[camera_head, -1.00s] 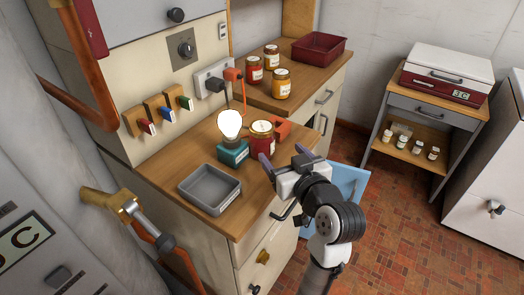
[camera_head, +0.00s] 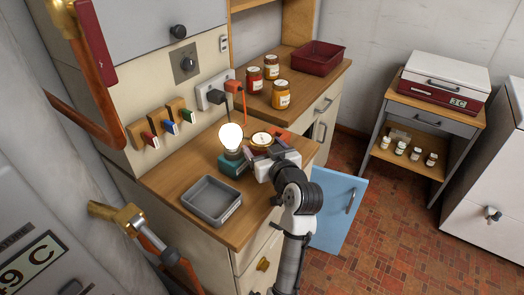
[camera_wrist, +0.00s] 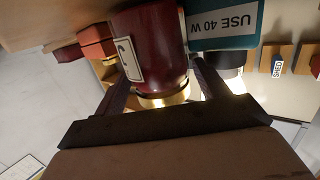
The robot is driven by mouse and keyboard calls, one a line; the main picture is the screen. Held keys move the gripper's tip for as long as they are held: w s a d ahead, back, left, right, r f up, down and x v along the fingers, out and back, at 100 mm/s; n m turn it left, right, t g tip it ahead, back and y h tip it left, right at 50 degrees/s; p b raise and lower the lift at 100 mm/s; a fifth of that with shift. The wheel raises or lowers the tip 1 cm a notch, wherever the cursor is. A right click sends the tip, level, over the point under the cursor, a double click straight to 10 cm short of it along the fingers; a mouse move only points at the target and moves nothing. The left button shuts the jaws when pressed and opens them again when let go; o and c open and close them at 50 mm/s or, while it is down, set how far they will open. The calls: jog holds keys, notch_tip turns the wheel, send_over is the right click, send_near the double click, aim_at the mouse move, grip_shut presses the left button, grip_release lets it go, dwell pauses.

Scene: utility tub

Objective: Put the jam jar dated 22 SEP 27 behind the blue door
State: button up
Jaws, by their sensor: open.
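A dark red jam jar with a gold lid (camera_head: 261,140) stands on the wooden counter beside the lit bulb. It also fills the middle of the wrist view (camera_wrist: 158,45), with a white label whose date I cannot read. My gripper (camera_head: 268,160) is open, with one finger on each side of this jar; I see no clear closing on it. The blue door (camera_head: 336,212) stands open below the counter.
A teal lamp base marked USE 40 W (camera_wrist: 222,30) stands close beside the jar. A grey tray (camera_head: 211,200) sits at the counter front. A dark red bin (camera_head: 318,57) is at the back. A shelf cart (camera_head: 430,122) stands at the right, with open tiled floor before it.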

jog(key=c, duration=1)
jog(key=shift+c, duration=0.7)
jog(key=shift+d+r, duration=0.1)
